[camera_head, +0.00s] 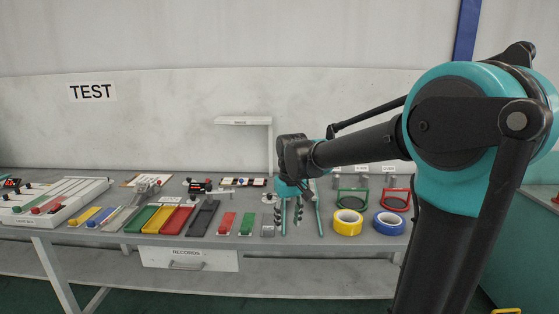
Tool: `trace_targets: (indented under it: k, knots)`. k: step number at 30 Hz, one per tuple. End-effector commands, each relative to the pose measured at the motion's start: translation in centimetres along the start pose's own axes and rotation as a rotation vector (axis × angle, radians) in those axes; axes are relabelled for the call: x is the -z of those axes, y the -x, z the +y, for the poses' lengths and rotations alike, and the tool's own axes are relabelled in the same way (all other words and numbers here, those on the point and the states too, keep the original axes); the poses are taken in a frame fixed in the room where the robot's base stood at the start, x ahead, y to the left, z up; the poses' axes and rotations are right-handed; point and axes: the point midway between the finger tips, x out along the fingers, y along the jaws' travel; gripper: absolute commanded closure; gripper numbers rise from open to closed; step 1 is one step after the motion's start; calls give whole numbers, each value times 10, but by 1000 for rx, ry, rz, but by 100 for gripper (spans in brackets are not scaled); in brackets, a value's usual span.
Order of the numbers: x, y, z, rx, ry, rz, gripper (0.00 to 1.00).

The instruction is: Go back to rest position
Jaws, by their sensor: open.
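My gripper (299,215) hangs fingers-down over the right-centre part of the grey workbench (285,259). Its two teal and black fingers are apart, and I see nothing held between them. My arm reaches in from the right side of the view and bends down at the wrist. A yellow tape roll (348,222) and a blue tape roll (389,223) lie on the bench just right of the gripper. A green frame (353,199) and a red frame (396,199) stand behind them.
Coloured flat plates (158,219), a red block (227,223) and a green block (247,223) lie left of the gripper. A white slider panel (50,204) sits at far left. A white post with a shelf (270,145) rises behind. A drawer (189,259) is below.

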Motion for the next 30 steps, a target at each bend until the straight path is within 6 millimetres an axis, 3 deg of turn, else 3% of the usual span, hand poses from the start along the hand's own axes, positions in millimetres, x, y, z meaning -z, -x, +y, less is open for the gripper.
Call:
trace_targets:
  k: [5, 8, 12, 15, 18, 22, 30]
  knots:
    - [-45, -26, 32, -11, -86, 57, 58]
    - [-83, -48, 52, -22, -155, 104, 58]
    - [-150, -84, 75, -47, -267, 183, 58]
    - [-188, -105, 82, -64, -328, 228, 58]
    - [-213, -118, 85, -76, -369, 259, 58]
    - [-228, -126, 86, -84, -393, 277, 58]
    - [-229, -127, 86, -85, -395, 280, 58]
